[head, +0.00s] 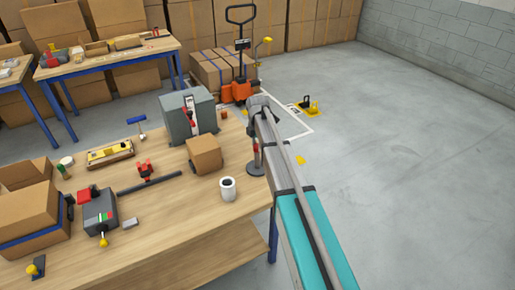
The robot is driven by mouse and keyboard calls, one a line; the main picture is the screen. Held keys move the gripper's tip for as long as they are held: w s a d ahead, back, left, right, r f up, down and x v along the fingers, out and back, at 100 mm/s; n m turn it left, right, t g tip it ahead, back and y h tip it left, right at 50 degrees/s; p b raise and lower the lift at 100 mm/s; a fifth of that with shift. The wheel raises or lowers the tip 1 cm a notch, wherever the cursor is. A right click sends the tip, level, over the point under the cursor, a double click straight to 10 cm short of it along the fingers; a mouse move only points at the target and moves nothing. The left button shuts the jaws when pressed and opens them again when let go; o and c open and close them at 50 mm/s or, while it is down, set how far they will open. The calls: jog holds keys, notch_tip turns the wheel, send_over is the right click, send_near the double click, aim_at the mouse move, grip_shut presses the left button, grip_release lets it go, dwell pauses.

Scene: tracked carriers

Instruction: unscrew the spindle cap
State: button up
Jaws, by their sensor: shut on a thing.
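My arm reaches in from the lower right to the right edge of the workbench (222,212). My gripper (257,141) points down there, above a slim upright stand with a round dark grey base (256,170). A small red part (256,149) shows at the fingertips, at the top of the stand. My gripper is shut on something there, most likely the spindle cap. The arm and fingers hide most of it, so its shape and how far it is turned cannot be made out.
A white cup-like roll (228,189), a cardboard box (205,155) and a grey machine housing (188,117) stand left of the stand. A grey device (99,211) and open carton (28,211) are further left.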

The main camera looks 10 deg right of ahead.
jog(key=n, duration=0.4)
jog(key=shift+s, duration=0.1)
jog(key=shift+n, duration=2.2)
jog(key=o, duration=1)
jog(key=shift+o, duration=0.2)
jog(key=m, duration=0.3)
jog(key=shift+m, duration=0.4)
jog(key=m, duration=0.4)
jog(key=shift+m, duration=1)
